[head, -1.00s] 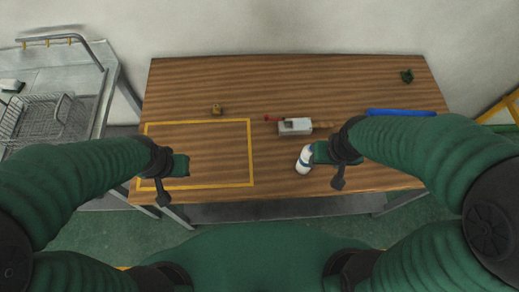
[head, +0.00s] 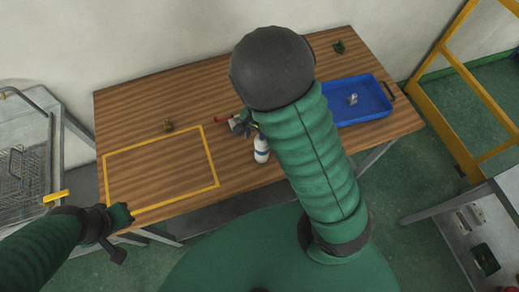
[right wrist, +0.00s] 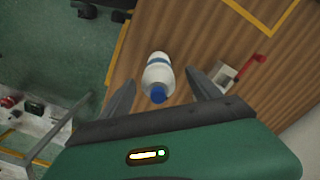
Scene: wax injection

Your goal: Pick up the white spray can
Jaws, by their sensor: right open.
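The white spray can (head: 261,152) has a blue cap and blue markings and stands near the table's front edge. It also shows in the right wrist view (right wrist: 158,72), with its cap towards my palm. My right gripper (right wrist: 160,84) is open, with one finger on each side of the can's cap end and gaps visible beside both. In the head view my right arm and its black joint hide most of this gripper. My left gripper (head: 121,214) is over the table's front left corner, away from the can. Its finger opening is not clear.
A grey device (head: 238,125) with a red handle sits close behind the can. A blue tray (head: 362,112) lies on the right of the wooden table (head: 140,105). A yellow outlined area (head: 152,206) on the left is clear.

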